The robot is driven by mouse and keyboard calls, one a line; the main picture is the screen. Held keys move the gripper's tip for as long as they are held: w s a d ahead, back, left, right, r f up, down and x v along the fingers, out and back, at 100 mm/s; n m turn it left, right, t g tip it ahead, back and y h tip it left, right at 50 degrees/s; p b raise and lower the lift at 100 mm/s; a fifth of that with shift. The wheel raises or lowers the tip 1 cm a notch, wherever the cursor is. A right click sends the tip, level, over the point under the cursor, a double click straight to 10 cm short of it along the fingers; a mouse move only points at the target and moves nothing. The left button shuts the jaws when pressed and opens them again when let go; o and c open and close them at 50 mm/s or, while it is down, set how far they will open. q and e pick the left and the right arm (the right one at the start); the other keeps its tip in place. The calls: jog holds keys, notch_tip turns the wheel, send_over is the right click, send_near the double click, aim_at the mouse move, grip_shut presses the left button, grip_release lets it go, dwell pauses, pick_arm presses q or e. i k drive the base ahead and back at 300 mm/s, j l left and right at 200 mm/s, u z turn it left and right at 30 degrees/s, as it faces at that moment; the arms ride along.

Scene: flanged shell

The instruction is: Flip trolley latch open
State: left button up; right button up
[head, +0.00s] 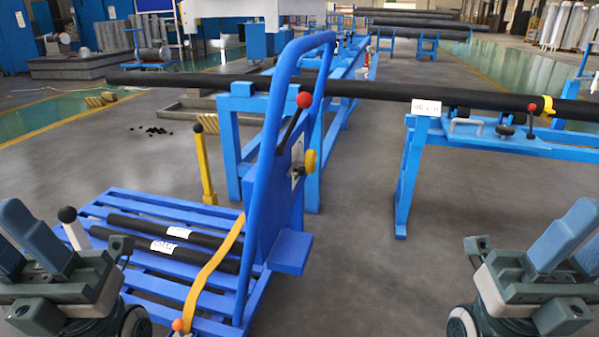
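The blue trolley stands in front of me, with a slatted deck (150,205) and a tall looped handle (262,170). A dark lever with a red ball (304,100) slants up from the handle's panel, with a yellow knob (310,161) beside it. I cannot tell which part is the latch. A yellow strap (213,268) crosses two black bars (135,237) on the deck; an orange ball (177,324) shows near its lower end. My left gripper (8,228) is open and empty at the left edge. My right gripper (588,228) is open and empty at the right edge.
A white post with a black ball (70,222) rises beside my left gripper. A yellow post (204,165) stands behind the deck. A long black pipe (372,90) lies across blue stands (412,165) behind the trolley. The floor (370,270) right of the trolley is clear.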

aim_at(301, 170)
jog(key=k+j, duration=0.1)
jog(key=j, duration=0.25)
jog(key=k+j, duration=0.15)
jog(key=j, duration=0.15)
jog(key=k+j, duration=0.1)
jog(key=j, duration=0.25)
jog(key=k+j, duration=0.15)
jog(key=j, duration=0.15)
